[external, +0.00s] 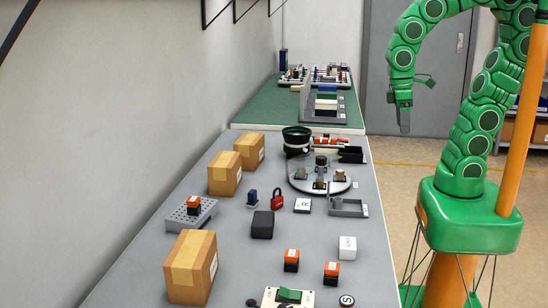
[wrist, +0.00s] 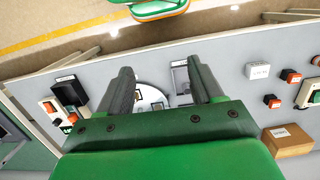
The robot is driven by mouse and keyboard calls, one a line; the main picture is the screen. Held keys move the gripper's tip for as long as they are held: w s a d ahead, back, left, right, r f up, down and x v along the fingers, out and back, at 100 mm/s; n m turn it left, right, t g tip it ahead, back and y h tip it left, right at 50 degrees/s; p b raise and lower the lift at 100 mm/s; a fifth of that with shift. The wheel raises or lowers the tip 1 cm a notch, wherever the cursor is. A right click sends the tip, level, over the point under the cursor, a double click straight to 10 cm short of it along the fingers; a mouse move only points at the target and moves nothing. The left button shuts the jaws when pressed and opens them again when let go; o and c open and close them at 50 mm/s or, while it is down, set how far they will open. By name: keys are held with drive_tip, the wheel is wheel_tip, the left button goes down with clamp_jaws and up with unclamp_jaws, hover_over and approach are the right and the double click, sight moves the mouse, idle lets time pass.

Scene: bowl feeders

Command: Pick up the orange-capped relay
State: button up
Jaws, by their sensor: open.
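Three relays with orange caps and black bodies show in the external view. Two stand on the near table: one relay (external: 291,260) and a second relay (external: 331,273) to its right. The third relay (external: 193,205) sits on a grey perforated block (external: 187,216) at the left. In the wrist view, two orange-topped blocks (wrist: 290,75) (wrist: 272,101) lie at the right, well away from the fingers. My gripper (external: 404,122) hangs high to the right of the table. In the wrist view its fingers (wrist: 160,80) are apart with nothing held between them.
Cardboard boxes (external: 191,267) line the table's left side. A round plate (external: 320,187) with parts and a black bowl (external: 297,138) stand farther back. A white block (external: 347,246), a red padlock (external: 277,198) and a black box (external: 262,224) are near the relays. Bare table surrounds the two loose relays.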

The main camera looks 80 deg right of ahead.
drive_tip(key=w+a+f, duration=0.2)
drive_tip(key=w+a, duration=0.6)
drive_tip(key=w, duration=0.3)
drive_tip(key=t, duration=0.2)
hover_over(331, 266)
drive_tip(key=d, duration=0.1)
drive_tip(key=shift+m, duration=0.4)
wheel_tip(331, 266, down, 15)
drive_tip(key=shift+f, duration=0.15)
drive_tip(key=shift+s+a+f, duration=0.1)
drive_tip(key=shift+a+f, duration=0.2)
drive_tip(key=shift+f, duration=0.15)
drive_tip(key=shift+a+f, duration=0.15)
drive_tip(key=shift+f, duration=1.65)
drive_tip(key=shift+a+f, duration=0.1)
drive_tip(key=shift+f, duration=1.65)
drive_tip(key=shift+c, duration=0.3)
drive_tip(key=c, duration=1)
